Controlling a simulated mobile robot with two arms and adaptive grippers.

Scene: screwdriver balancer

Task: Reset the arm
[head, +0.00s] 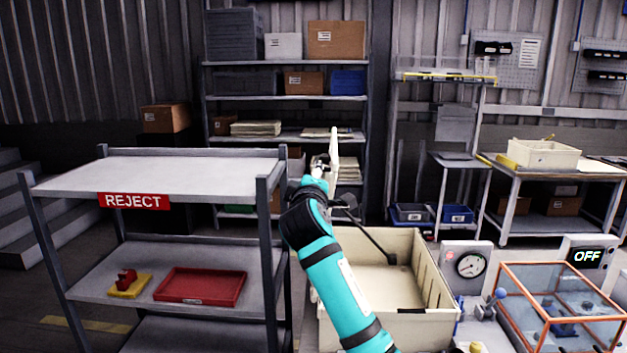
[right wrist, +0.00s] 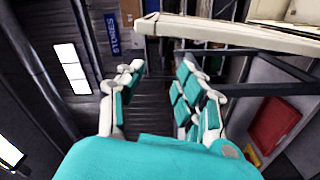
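My right arm (head: 335,280), teal with black bands, rises from the bottom of the head view in front of the beige crate. Its gripper (head: 328,168) is raised, seen small and edge-on against the back shelves. In the right wrist view the two teal and white fingers (right wrist: 160,72) stand apart with nothing seen between them. A thin black rod (head: 372,235) slants from beside the wrist down over the beige crate (head: 435,290); I cannot tell what it is attached to. My left gripper is not in view.
A grey rack with a REJECT sign (head: 134,201) stands at left, with a red tray (head: 200,285) and a small red part on yellow. At right are a gauge (head: 470,264), an orange-framed clear box (head: 565,305) and an OFF display (head: 587,256). Shelves stand behind.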

